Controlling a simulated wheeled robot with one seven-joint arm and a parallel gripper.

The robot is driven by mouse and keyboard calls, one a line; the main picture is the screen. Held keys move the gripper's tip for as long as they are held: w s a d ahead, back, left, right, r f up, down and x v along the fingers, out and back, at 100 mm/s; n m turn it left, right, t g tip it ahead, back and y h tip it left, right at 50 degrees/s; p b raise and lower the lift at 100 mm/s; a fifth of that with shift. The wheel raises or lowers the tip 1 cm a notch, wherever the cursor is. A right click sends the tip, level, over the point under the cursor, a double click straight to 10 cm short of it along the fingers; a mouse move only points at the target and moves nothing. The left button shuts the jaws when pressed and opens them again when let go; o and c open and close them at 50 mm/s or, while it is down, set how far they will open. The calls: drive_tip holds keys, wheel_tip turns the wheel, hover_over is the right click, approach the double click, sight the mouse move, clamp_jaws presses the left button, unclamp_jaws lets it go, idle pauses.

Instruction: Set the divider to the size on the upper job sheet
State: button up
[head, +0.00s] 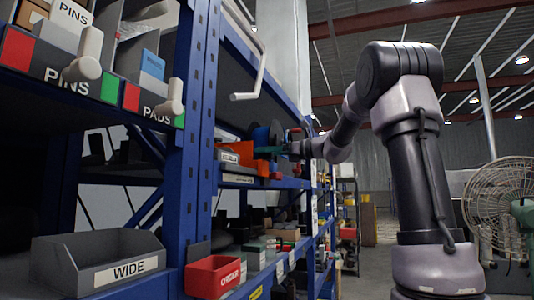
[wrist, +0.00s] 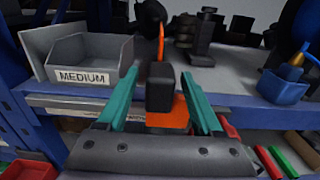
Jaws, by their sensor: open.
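In the wrist view, my gripper (wrist: 160,76) has its two teal fingers apart, one on each side of a dark block (wrist: 160,88). I cannot tell whether these belong to the divider, or whether the fingers touch the block. In the head view, my gripper (head: 274,150) is at the middle shelf, beside an orange part (head: 240,155). A grey bin marked MEDIUM (wrist: 84,76) is left of the fingers. I cannot make out a job sheet.
A grey bin marked WIDE (head: 128,269) and a red bin (head: 214,277) are on the lower shelf. A white crank (head: 248,95) hangs above. A blue holder (wrist: 283,88) stands right of the fingers.

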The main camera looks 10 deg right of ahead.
clamp_jaws()
idle(1.4)
